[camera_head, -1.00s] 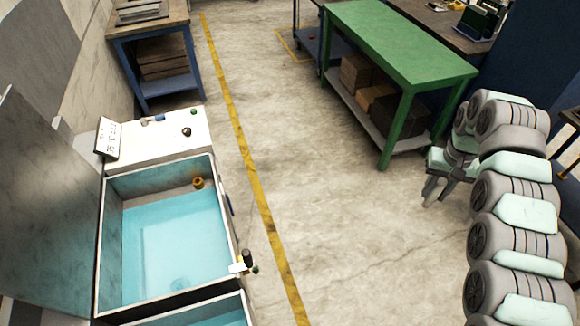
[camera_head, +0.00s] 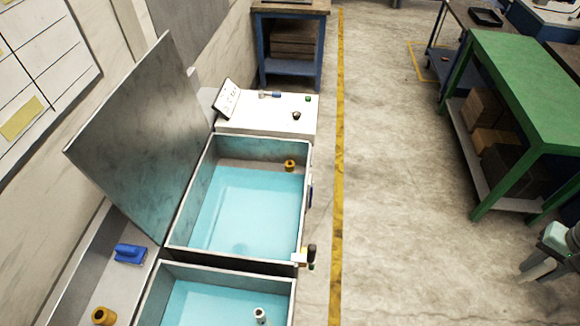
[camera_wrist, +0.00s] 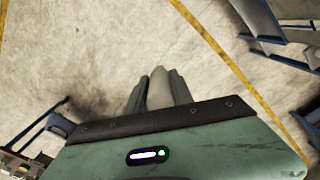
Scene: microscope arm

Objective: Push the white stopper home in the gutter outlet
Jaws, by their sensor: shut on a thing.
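My gripper (camera_wrist: 157,92) is shut on a pale, tapered piece (camera_wrist: 158,86) that looks like the white stopper; only its end shows between the fingers. In the head view, my gripper (camera_head: 540,272) is at the right edge, over bare floor and well apart from the tanks. A grey gutter (camera_head: 88,287) runs along the left of the tanks. A brass-coloured ring fitting (camera_head: 104,316) is at its near end, cut by the frame edge; I cannot tell whether this is the outlet.
A blue-handled block (camera_head: 130,253) lies in the gutter. Two water tanks stand beside it; the farther one (camera_head: 308,190) has a raised lid (camera_head: 140,140). A small white cylinder (camera_head: 260,315) shows in the nearer tank. A green bench (camera_head: 530,80) stands at right. The floor (camera_head: 400,200) between is clear.

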